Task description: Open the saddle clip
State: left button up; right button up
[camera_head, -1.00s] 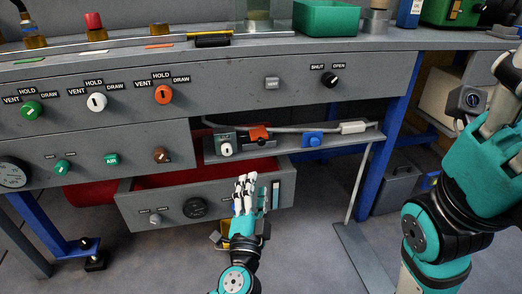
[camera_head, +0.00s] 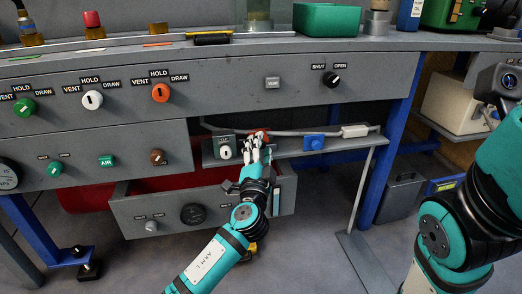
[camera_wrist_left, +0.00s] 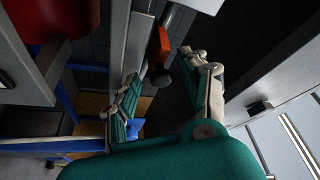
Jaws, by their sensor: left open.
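An orange piece (camera_head: 263,134) sits on the pipe above the small grey shelf, mostly hidden behind my left fingers. A blue piece (camera_head: 313,142) is farther right on the shelf. I cannot tell for sure which is the saddle clip. My left gripper (camera_head: 257,150) is at the shelf's front edge, just before the orange piece. In the left wrist view, the open fingers (camera_wrist_left: 160,69) stand on either side of a black knob (camera_wrist_left: 159,77) beside the orange piece (camera_wrist_left: 165,42). I cannot tell whether they touch it. My right gripper is out of view.
A white-knobbed valve block (camera_head: 225,150) stands just left of my left fingers. The open grey drawer (camera_head: 150,210) with a red inside lies below the shelf (camera_head: 345,143). A panel of coloured knobs is above. A blue leg (camera_head: 392,140) stands at the right.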

pick_arm(q)
grip_shut()
dwell(0.4)
